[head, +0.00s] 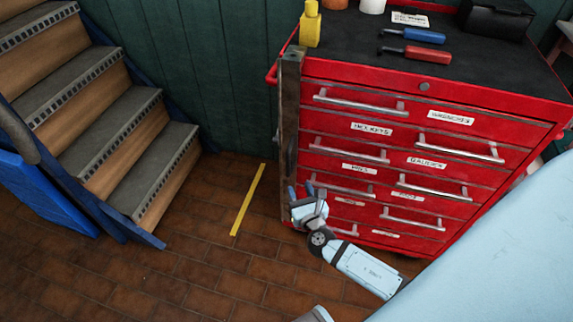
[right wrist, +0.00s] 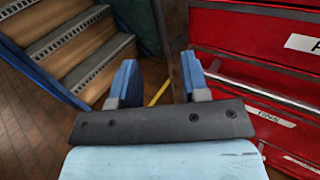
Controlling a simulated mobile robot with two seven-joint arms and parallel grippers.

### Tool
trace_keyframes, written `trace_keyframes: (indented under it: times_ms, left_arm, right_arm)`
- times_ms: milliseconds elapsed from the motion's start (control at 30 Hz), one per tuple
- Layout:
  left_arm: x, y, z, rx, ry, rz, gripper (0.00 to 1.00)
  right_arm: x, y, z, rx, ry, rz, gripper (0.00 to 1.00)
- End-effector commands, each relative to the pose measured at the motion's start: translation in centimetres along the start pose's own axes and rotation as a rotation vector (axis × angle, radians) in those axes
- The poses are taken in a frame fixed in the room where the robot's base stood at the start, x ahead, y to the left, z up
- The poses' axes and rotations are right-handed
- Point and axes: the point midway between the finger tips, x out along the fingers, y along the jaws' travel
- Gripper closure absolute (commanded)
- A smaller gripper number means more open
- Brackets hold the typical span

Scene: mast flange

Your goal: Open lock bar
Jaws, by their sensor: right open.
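The lock bar (head: 289,130) is a dark, worn upright metal bar along the left front edge of the red tool chest (head: 440,94). It stands upright against the chest's front edge. My right gripper (head: 301,190) is low in front of the bar's lower part, with its blue fingertips pointing up toward it. In the right wrist view the two blue fingers (right wrist: 158,82) are apart with nothing held between them. The bar (right wrist: 174,45) shows there beyond the fingers, partly behind the right finger. Whether a finger touches the bar is unclear. My left gripper is not in view.
Wooden stairs (head: 110,130) with a blue side rail stand at the left. A yellow strip (head: 248,200) lies on the open brick floor. The chest has several labelled drawers with handles; a yellow bottle (head: 310,27) and blue and red tools (head: 414,53) are on top.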

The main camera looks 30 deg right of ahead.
Motion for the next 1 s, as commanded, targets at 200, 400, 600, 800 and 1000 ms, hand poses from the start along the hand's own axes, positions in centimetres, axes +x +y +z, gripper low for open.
trace_keyframes:
  times_ms: [200, 400, 600, 800, 1000]
  left_arm:
    - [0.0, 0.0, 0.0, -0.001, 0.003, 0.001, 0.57]
    - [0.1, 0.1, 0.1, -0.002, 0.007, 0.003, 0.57]
    - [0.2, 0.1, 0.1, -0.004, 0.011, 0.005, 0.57]
    - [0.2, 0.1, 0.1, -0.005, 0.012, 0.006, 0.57]
    - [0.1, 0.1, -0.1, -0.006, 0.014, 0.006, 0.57]
  right_arm:
    - [4.5, 0.0, 0.1, 0.006, -0.001, -0.002, 0.58]
    - [8.6, 0.0, 0.0, 0.006, 0.001, -0.001, 0.58]
    - [11.4, 0.0, -0.1, 0.007, 0.003, -0.001, 0.58]
    - [12.3, 0.0, -0.1, 0.007, 0.004, 0.000, 0.58]
    - [12.4, 0.0, 0.0, 0.007, 0.004, 0.000, 0.58]
